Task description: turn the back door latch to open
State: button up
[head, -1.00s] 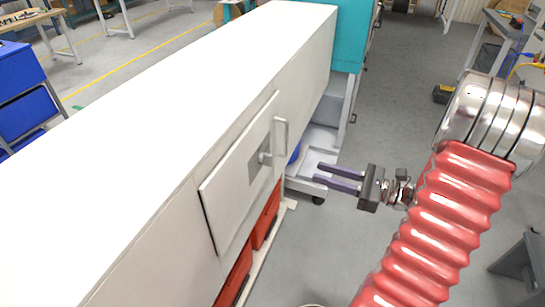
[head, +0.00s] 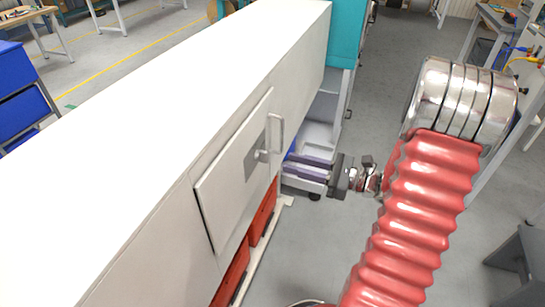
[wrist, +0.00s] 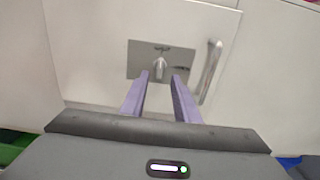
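The door (head: 235,180) is a light grey panel on the side of a long white cabinet. Its latch (head: 262,154) is a small metal lever on a grey plate, beside an upright bar handle (head: 281,132). In the wrist view the latch (wrist: 160,65) points down the picture, with the bar handle (wrist: 208,70) to its right. My gripper (head: 290,163) has two purple fingers and is open and empty. In the wrist view its fingertips (wrist: 162,76) lie on either side of the latch's line of sight; contact with the latch cannot be told.
Red bins (head: 262,212) sit under the cabinet below the door. A teal cabinet (head: 348,35) with a grey cart base stands beyond its far end. A grey bench (head: 520,265) is at the lower right. Grey floor (head: 320,250) lies clear beside the cabinet.

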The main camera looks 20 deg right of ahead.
aim_at(262, 156)
jog(key=x, duration=0.8)
jog(key=shift+d, duration=0.1)
